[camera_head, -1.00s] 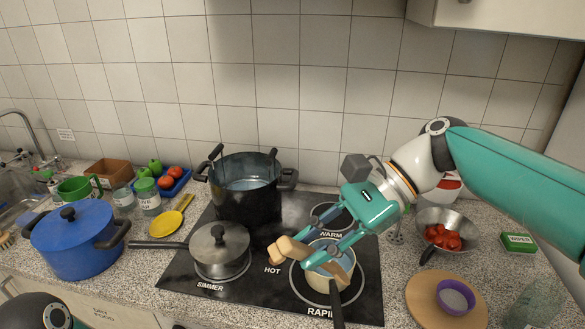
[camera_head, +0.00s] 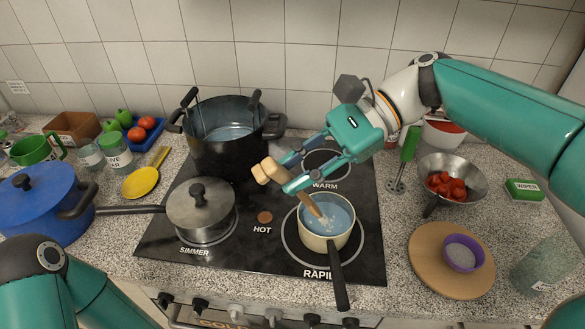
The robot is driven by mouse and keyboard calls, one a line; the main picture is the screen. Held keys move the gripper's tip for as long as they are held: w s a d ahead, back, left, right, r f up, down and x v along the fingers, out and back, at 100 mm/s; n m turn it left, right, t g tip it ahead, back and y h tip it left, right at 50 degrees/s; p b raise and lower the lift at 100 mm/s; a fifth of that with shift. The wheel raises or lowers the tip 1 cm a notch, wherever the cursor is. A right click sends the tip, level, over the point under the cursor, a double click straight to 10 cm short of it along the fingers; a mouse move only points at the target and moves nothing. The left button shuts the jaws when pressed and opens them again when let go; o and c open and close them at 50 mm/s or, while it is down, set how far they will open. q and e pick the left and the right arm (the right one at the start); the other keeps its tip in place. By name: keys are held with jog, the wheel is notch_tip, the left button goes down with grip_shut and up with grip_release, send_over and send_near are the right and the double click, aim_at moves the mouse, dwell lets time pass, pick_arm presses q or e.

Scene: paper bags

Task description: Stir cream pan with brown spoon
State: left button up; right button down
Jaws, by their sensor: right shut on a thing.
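The cream pan (camera_head: 318,243) stands on the front right burner marked RAPID. It holds a pale blue liquid, and its black handle points to the front. My right gripper (camera_head: 288,172) is shut on the brown wooden spoon (camera_head: 269,172). The spoon is tilted, with its thick end up left of the fingers and its lower end over or in the liquid, with a white patch there. I cannot tell whether it touches the pan. My left arm shows at the lower left, but its gripper is out of view.
A large black pot (camera_head: 225,150) stands at the back left of the hob, and a lidded grey pan (camera_head: 200,212) at the front left. A blue pot (camera_head: 40,205) is further left. A wooden board (camera_head: 425,277) with a purple bowl (camera_head: 462,252) and a tomato pan (camera_head: 465,170) are right.

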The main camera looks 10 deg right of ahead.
aim_at(307, 198)
notch_tip(307, 198, down, 2)
jog(key=shift+f+b, duration=0.1)
jog(key=shift+b, duration=0.7)
jog(key=shift+w+d+f, duration=0.1)
jog(key=shift+d+f, duration=0.05)
pick_arm(q)
jog(key=shift+f+b, duration=0.4)
jog(key=shift+f, duration=1.25)
pick_arm(e)
jog(key=shift+w+d+f, duration=0.55)
jog(key=shift+f, duration=0.55)
jog(key=shift+w+d+f, duration=0.5)
jog(key=shift+d+f, duration=0.05)
jog(key=shift+f, duration=0.55)
jog(key=shift+w+d+f, duration=0.55)
jog(key=shift+f, duration=0.55)
pick_arm(q)
jog(key=shift+r, duration=0.1)
pick_arm(e)
jog(key=shift+a, duration=0.15)
